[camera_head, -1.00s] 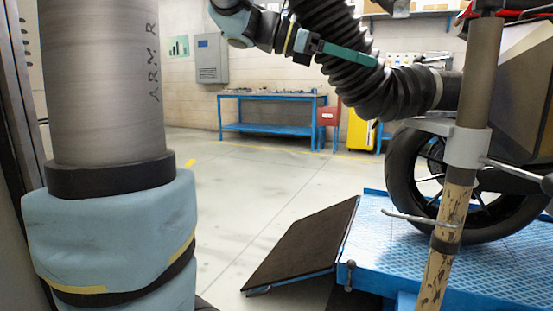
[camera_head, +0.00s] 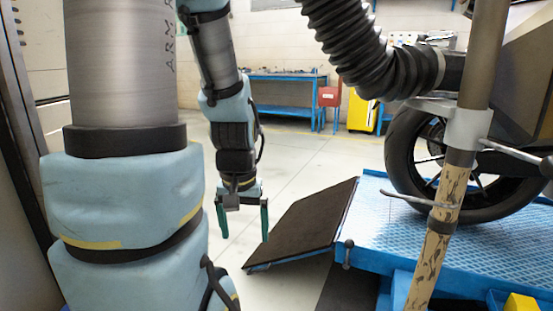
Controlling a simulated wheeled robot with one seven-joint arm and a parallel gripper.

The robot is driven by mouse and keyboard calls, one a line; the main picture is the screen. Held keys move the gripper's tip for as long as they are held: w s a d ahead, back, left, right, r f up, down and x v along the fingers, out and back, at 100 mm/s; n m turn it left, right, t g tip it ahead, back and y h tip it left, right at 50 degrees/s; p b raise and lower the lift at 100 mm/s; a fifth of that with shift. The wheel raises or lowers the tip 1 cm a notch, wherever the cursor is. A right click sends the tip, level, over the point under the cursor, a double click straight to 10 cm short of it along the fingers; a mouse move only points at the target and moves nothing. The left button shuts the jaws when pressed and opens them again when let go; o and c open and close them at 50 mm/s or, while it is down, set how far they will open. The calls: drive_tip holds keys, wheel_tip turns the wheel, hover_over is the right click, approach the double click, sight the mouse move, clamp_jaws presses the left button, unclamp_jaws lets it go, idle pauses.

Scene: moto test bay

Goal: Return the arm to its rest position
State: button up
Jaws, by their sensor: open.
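My gripper (camera_head: 243,222) hangs in the middle of the head view, pointing down. Its two green fingers are apart, with nothing between them. It shows in front of the pale floor, just left of the dark ramp (camera_head: 305,225). My arm's upper links fill the left of the view, and the forearm comes down from the top to the gripper. No held object is in sight.
A blue lift platform (camera_head: 400,240) at the right bears a motorcycle, whose wheel (camera_head: 440,165) shows. A post (camera_head: 468,130) and a black ribbed hose (camera_head: 375,60) stand in front.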

wheel_tip(320, 180, up, 29)
drive_tip(key=p, duration=2.7)
drive_tip(key=shift+w, duration=0.15)
drive_tip(key=shift+f, duration=0.1)
